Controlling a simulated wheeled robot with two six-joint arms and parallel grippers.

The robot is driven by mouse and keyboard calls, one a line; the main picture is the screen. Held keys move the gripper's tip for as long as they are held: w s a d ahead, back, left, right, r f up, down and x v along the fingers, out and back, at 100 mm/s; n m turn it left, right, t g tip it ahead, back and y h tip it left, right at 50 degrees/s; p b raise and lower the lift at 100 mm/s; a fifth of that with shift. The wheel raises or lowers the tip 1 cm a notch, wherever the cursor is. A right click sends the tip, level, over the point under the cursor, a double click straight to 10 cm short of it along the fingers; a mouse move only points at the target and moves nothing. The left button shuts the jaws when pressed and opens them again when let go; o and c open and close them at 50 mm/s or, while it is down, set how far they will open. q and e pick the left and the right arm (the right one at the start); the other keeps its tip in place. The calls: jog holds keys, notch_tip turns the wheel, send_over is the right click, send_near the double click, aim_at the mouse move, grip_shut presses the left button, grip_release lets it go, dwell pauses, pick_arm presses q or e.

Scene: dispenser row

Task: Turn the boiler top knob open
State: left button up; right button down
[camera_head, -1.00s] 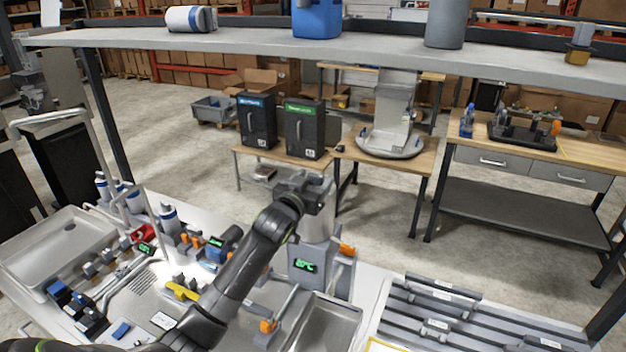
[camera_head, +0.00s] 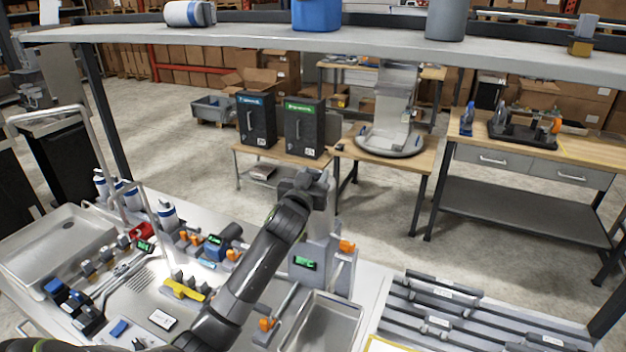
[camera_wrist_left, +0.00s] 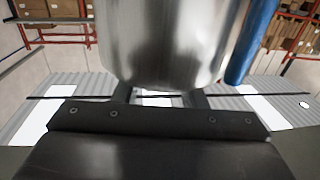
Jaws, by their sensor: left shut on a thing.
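The boiler (camera_head: 319,224) is a metal cylinder on a grey base with a green display (camera_head: 305,263), standing at the middle of the counter. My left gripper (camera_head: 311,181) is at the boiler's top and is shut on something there. I take this to be the top knob, but the gripper hides it in the head view. In the left wrist view, the boiler's shiny steel body (camera_wrist_left: 165,45) fills the upper middle. The two fingers reach in below its rounded edge, so their tips and the grip are hidden. My right gripper is not in view.
An orange-handled valve (camera_head: 346,246) is at the boiler's right side. A steel basin (camera_head: 322,325) lies in front, and grey rails (camera_head: 440,310) lie to the right. A shelf (camera_head: 380,55) spans above the counter. Bottles and small fittings crowd the left.

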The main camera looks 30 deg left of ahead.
pick_arm(q)
jog(key=n+g+y+b, duration=0.3)
jog(key=y+b, duration=0.1)
jog(key=b, duration=0.2)
jog(key=d+n+g+y+b, duration=0.1)
jog(key=n+g+y+b, duration=0.3)
jog(key=b, duration=0.2)
jog(key=w+n+g+y+b, duration=0.1)
jog(key=n+g+y+b, duration=0.2)
jog(key=n+y+b, duration=0.1)
jog(key=shift+d+f+g+y+b, duration=0.2)
jog(key=shift+g+y+b, duration=0.3)
jog(key=shift+b, duration=0.75)
jog(key=shift+w+r+n+g+y+b, duration=0.1)
jog(key=shift+n+g+y+b, duration=0.3)
jog(key=shift+n+g, duration=0.45)
jog(key=shift+w+r+n+g+y+b, duration=0.1)
jog(key=shift+n+g+y+b, duration=0.2)
jog(key=shift+n+g+b, duration=0.55)
jog(key=shift+g+p, duration=0.3)
jog(key=shift+n+g, duration=0.5)
jog(key=shift+g, duration=0.5)
jog(key=shift+w+n+g, duration=0.1)
jog(key=shift+n+g, duration=0.5)
jog(key=shift+g, duration=0.3)
jog(key=o, duration=1)
jog(key=shift+a, duration=0.1)
